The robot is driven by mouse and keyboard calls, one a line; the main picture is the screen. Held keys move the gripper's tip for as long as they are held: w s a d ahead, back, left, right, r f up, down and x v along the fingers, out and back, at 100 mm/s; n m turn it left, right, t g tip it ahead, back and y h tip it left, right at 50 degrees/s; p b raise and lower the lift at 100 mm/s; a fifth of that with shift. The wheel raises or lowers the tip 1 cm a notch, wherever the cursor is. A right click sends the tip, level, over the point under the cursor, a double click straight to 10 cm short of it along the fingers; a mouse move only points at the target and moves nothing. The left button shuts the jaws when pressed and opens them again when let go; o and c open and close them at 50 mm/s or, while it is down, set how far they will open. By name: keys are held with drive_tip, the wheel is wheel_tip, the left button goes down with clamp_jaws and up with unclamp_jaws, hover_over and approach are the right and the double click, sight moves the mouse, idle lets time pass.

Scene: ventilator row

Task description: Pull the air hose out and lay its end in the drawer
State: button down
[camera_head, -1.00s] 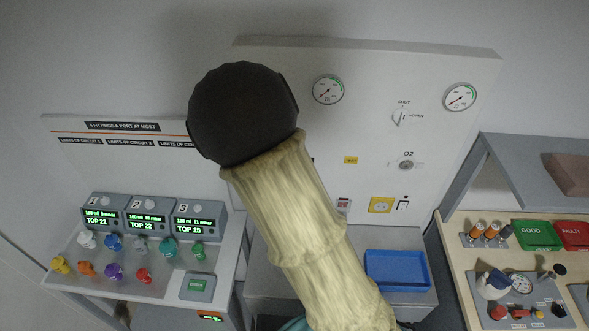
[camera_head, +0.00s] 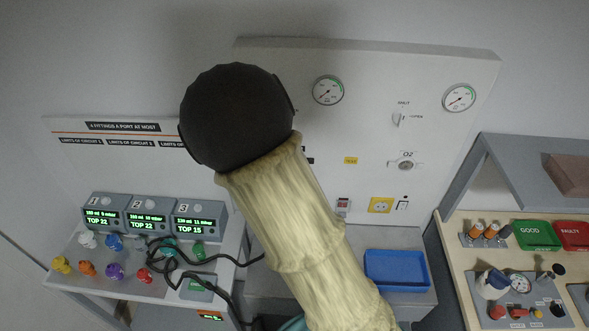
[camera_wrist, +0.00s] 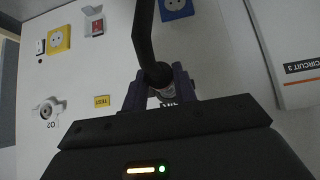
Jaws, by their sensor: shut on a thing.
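The hose rises from there to the top of that view. In the head view my arm hides the gripper and this end; black loops of the hose (camera_head: 170,268) hang over the left bench. Any air outlet is hidden or not identifiable. No open drawer can be made out; my arm covers part of the grey cabinet (camera_head: 385,238) below the wall panel.
The wall panel (camera_head: 450,140) carries two gauges, a valve (camera_head: 399,119) and an O2 outlet (camera_head: 405,163). A blue tray (camera_head: 396,268) lies on the cabinet top. The left bench (camera_head: 75,275) holds coloured fittings and displays. A workbench (camera_head: 455,245) with trays stands right.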

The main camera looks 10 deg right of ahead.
drive_tip(key=shift+s+a+p, duration=0.15)
drive_tip(key=shift+s+a, duration=0.1)
drive_tip(key=shift+s, duration=0.4)
drive_tip(key=shift+s+a+p, duration=0.15)
drive_tip(key=shift+s+a, duration=0.05)
drive_tip(key=shift+s, duration=0.45)
drive_tip(key=w+d+f+n+y+b, duration=0.1)
drive_tip(key=w+d+f+b, duration=0.1)
drive_tip(key=f, duration=0.5)
drive_tip(key=w+d+f+n+b, duration=0.1)
drive_tip(key=d+f+b, duration=0.1)
drive_tip(key=d+f, duration=0.2)
drive_tip(key=w+d+f+n+y+b, duration=0.1)
drive_tip(key=w+d+f+b, duration=0.1)
drive_tip(key=f, duration=0.7)
drive_tip(key=shift+w+d+f+n+y, duration=0.3)
drive_tip(key=shift+w+d, duration=0.05)
drive_tip(key=shift+d, duration=0.45)
drive_tip(key=shift+a, duration=0.1)
